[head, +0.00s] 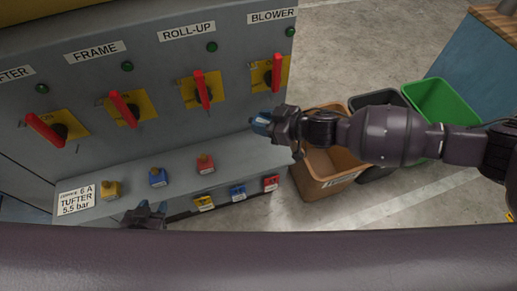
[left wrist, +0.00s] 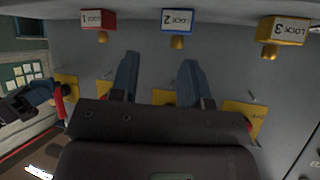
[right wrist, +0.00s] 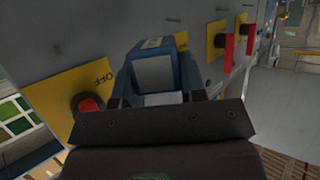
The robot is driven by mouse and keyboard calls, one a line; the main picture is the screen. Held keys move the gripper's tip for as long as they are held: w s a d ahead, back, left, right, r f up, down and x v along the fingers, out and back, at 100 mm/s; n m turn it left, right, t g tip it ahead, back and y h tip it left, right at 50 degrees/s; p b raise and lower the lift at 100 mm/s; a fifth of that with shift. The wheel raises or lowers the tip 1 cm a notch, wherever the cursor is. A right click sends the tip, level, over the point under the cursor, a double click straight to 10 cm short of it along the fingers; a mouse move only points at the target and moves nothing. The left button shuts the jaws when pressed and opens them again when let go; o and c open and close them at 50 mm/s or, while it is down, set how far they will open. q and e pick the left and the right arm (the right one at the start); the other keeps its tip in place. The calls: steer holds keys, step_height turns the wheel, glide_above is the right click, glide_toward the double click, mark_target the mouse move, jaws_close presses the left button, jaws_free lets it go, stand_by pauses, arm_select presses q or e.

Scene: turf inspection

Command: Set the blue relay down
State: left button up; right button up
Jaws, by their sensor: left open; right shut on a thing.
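The blue relay (right wrist: 155,75) is a blue block with a pale grey face. It sits between the fingers of my right gripper (right wrist: 160,98), which is shut on it. In the head view my left gripper (head: 148,212) is at the ledge's front edge.
Tagged yellow, blue and red pieces sit lower in front. Red handles project from the panel. Brown (head: 325,175), black and green (head: 445,105) bins stand at right.

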steer(key=b, duration=0.2)
glide_above(262, 157)
step_height(262, 157, down, 10)
steer(key=shift+f, duration=0.15)
steer(key=shift+f+b, duration=0.3)
steer(key=shift+f, duration=0.3)
step_height(262, 157, down, 4)
steer(key=shift+r+b, duration=0.25)
steer(key=shift+b, duration=0.3)
steer(key=shift+f, duration=0.15)
arm_select(q)
steer(key=f, duration=0.4)
steer(key=shift+s+d, duration=0.1)
steer(key=shift+s, duration=0.1)
arm_select(e)
steer(key=o, duration=0.9)
arm_select(q)
steer(key=shift+f, duration=0.1)
arm_select(e)
steer(key=shift+o, duration=0.2)
